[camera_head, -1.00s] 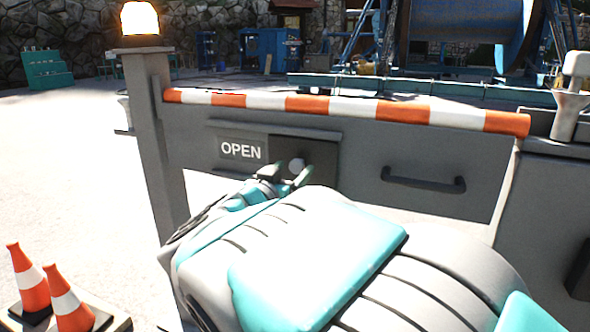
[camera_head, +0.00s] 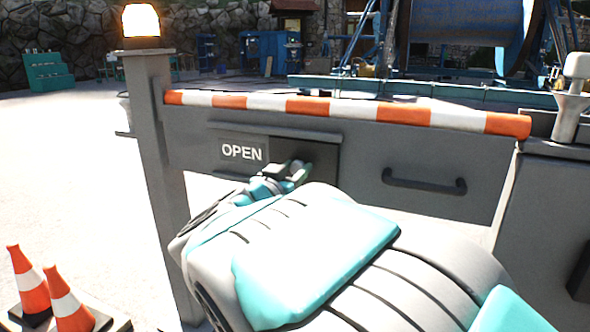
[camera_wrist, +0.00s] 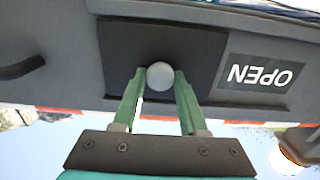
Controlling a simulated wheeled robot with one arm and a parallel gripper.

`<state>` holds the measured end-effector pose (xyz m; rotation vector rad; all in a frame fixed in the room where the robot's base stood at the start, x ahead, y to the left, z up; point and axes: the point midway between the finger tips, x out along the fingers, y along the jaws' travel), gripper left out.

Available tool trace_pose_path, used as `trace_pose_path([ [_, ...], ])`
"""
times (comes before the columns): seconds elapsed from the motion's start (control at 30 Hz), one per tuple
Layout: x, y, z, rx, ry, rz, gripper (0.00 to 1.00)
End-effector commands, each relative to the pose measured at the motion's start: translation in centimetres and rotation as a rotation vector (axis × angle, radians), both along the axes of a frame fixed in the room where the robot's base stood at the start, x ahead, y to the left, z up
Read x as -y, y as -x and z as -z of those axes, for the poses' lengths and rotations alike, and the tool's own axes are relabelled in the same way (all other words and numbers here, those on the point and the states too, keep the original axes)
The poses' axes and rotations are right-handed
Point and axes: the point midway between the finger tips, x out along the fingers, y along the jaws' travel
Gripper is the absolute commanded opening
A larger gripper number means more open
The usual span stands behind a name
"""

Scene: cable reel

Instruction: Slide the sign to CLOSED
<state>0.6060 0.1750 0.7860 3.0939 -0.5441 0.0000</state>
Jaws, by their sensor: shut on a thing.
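The sliding sign is a dark plate (camera_head: 318,156) in a frame on the grey gate panel, with a round pale knob. The word OPEN (camera_head: 242,152) shows to the left of the dark plate in the head view. In the wrist view the picture is upside down, with OPEN (camera_wrist: 262,74) at the right and the knob (camera_wrist: 160,75) in the middle. My gripper (camera_head: 297,169) is at the knob; in the wrist view its green fingers (camera_wrist: 160,80) stand on both sides of the knob, shut on it. The word CLOSED is not visible.
A red and white striped bar (camera_head: 340,108) runs along the gate's top. A dark handle (camera_head: 424,182) is on the panel to the right. A post with a lit lamp (camera_head: 141,22) stands at the left. Traffic cones (camera_head: 68,300) stand at the lower left.

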Motion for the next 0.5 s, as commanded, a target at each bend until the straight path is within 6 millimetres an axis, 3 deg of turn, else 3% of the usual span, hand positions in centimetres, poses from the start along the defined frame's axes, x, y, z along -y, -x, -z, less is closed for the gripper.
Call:
trace_pose_path([
  [0.2,0.01,0.0,0.01,0.0,0.0,0.0,0.0],
  [0.5,0.01,0.0,0.01,0.0,0.0,0.0,0.0],
])
